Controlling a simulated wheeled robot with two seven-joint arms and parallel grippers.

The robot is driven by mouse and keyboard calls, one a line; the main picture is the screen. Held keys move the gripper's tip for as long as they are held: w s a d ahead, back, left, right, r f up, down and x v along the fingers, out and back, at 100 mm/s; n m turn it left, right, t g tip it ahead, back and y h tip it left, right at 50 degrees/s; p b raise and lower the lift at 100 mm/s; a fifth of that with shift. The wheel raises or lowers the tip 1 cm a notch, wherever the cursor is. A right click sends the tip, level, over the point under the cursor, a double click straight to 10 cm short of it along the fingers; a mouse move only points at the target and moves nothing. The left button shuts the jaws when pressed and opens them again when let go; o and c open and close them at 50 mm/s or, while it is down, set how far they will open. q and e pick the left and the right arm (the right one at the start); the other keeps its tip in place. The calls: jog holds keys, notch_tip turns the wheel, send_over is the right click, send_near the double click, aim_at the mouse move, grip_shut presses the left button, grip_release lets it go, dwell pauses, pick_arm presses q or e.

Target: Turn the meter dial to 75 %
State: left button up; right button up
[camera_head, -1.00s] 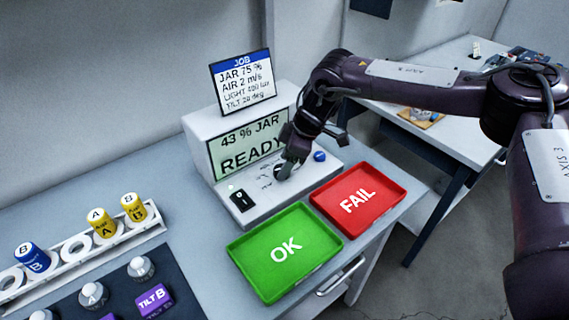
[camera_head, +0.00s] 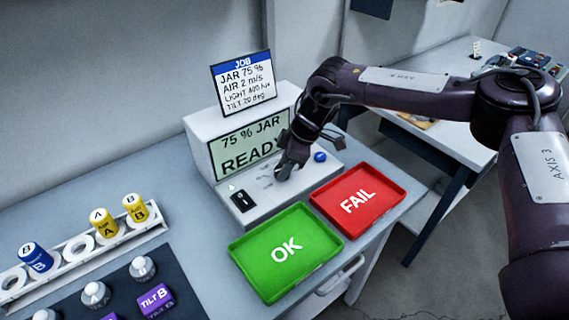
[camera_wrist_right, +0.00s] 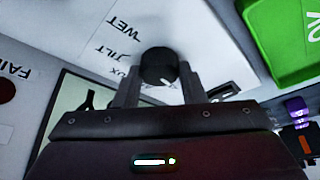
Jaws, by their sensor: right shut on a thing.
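The white meter (camera_head: 235,205) stands on the bench, and its screen (camera_head: 248,148) reads "75 % JAR" and "READY". The job card (camera_head: 243,84) on top lists "JAR 75 %". My right gripper (camera_head: 281,173) is down at the meter's front panel and hides the dial in the head view. In the right wrist view the black dial (camera_wrist_right: 158,66) sits between the two fingers of my right gripper (camera_wrist_right: 158,85), which is shut on it. Panel lettering such as "WET" and "TILT" shows around it. My left gripper is not in view.
A blue button (camera_head: 320,156) is right of my right gripper, and a black switch (camera_head: 242,201) is left. A green OK tray (camera_head: 240,256) and red FAIL tray (camera_head: 396,198) lie in front. A rack (camera_head: 75,262) with yellow and blue jars stands left.

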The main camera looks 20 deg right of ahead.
jog(key=shift+r+n+g+p, duration=0.15)
jog(key=shift+n+g+p, duration=0.15)
jog(key=shift+n+p, duration=0.45)
jog(key=shift+w+n+g, duration=0.1)
jog(key=shift+n+g, duration=0.3)
jog(key=shift+n, duration=0.75)
jog(key=o, duration=1)
jog(key=v, duration=0.7)
jog(key=shift+d+r+b, duration=0.2)
jog(key=shift+d+b, duration=0.05)
jog(key=shift+b, duration=0.2)
